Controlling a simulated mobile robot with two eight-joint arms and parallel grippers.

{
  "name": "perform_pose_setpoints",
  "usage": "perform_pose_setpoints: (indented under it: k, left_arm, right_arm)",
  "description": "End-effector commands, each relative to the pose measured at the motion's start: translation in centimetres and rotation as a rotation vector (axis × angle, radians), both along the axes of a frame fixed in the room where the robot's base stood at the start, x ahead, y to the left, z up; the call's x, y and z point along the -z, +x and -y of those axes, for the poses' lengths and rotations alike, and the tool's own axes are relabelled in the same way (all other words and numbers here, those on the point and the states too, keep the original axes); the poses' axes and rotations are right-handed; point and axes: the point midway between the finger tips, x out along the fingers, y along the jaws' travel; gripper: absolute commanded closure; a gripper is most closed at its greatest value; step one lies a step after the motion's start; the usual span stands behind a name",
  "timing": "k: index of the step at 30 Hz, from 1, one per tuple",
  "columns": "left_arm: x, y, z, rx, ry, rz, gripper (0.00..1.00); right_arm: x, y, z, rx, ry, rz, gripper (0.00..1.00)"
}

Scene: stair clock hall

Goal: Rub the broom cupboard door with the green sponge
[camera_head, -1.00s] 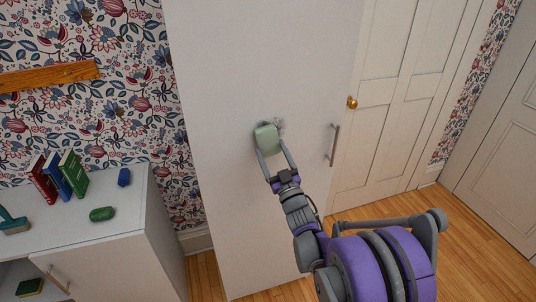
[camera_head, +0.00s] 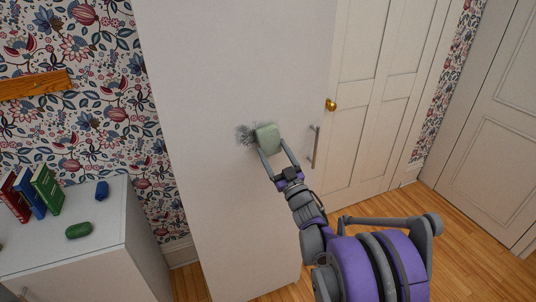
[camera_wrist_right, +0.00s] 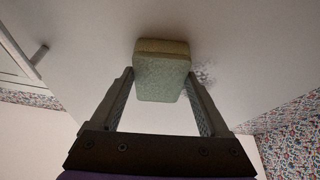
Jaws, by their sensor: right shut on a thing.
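The pale green sponge (camera_head: 268,137) is held up at the white broom cupboard door (camera_head: 222,190), left of the door's metal bar handle (camera_head: 315,147). It appears to touch the door face. A grey smudge (camera_head: 246,134) shows on the door just left of the sponge. My right gripper (camera_head: 275,152) is shut on the sponge, one finger on each side. In the right wrist view, the sponge (camera_wrist_right: 162,80) sits between the fingers with its tan layer towards the door, and the smudge (camera_wrist_right: 205,75) lies to its right. My left gripper is not in view.
A low white cabinet (camera_head: 100,255) at left carries several books (camera_head: 46,189), a dark green rounded object (camera_head: 78,230) and a small blue object (camera_head: 102,190). A panelled door with a brass knob (camera_head: 331,104) stands right of the cupboard. Wooden floor (camera_head: 405,205) is bare there.

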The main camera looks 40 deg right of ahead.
Motion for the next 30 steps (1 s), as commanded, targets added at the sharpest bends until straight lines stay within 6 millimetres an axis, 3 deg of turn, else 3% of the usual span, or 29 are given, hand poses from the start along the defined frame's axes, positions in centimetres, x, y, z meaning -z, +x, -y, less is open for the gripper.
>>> perform_pose_setpoints:
  k: [6, 30]
  left_arm:
    - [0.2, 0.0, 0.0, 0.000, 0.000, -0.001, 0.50]
    - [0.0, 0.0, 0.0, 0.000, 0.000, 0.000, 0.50]
  right_arm:
    - [0.0, 0.4, -0.2, -0.002, 0.000, 0.001, 0.72]
    - [0.0, 1.4, -5.7, -0.006, 0.000, 0.000, 0.72]
